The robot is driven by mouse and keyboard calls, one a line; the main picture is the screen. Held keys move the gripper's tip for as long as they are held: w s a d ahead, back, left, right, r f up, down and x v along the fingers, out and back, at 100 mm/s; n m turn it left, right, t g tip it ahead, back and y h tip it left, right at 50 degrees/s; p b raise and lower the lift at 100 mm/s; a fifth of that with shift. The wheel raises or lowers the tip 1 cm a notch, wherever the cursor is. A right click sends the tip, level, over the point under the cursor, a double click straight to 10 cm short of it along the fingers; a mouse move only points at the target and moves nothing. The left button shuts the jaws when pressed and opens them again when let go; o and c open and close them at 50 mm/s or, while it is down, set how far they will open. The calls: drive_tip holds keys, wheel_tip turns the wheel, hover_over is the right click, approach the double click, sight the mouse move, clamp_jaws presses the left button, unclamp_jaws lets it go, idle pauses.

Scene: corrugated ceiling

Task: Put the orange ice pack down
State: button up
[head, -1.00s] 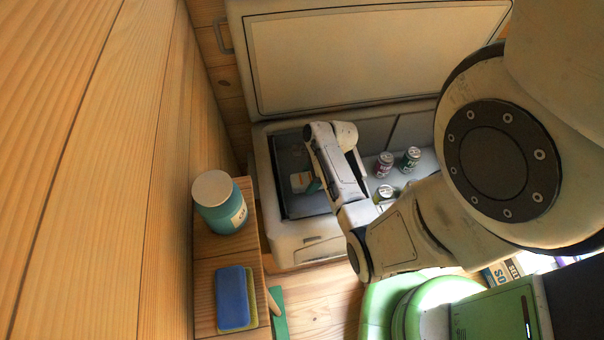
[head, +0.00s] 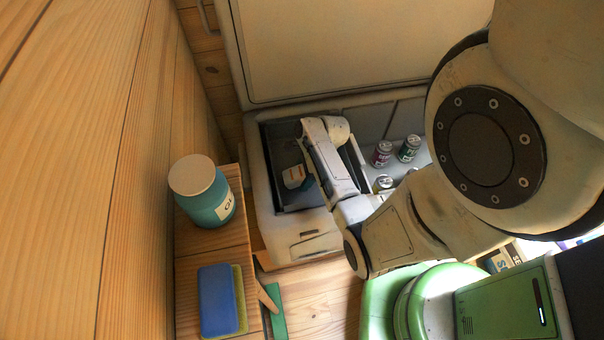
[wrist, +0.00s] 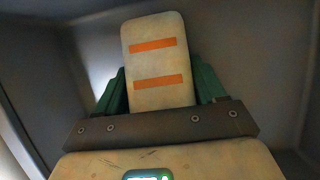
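The ice pack (wrist: 156,62) is a pale slab with two orange stripes. In the wrist view it stands out between the green fingers of my gripper (wrist: 158,75), which touch both its sides; my gripper is shut on it. In the head view the pale pack (head: 294,177) shows at my gripper (head: 308,181), inside or over the dark left compartment of an open chest cooler (head: 304,240). Grey walls surround the pack in the wrist view. Whether its far end touches the compartment floor cannot be told. My forearm hides part of the compartment's right side.
Several drink cans (head: 408,149) stand in the cooler's right compartment. The raised lid (head: 340,50) stands behind. At left, a wooden shelf (head: 205,244) holds a teal jar (head: 212,205) and a blue and yellow sponge (head: 217,300). A wooden wall is at far left.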

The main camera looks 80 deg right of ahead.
drive_tip(key=o, duration=0.3)
drive_tip(key=shift+o, duration=0.2)
drive_tip(key=shift+w+d, duration=0.1)
drive_tip(key=shift+r, duration=0.25)
drive_tip(key=p+v, duration=0.1)
drive_tip(key=v, duration=1)
drive_tip(key=shift+r, duration=0.4)
drive_tip(key=shift+s, duration=0.25)
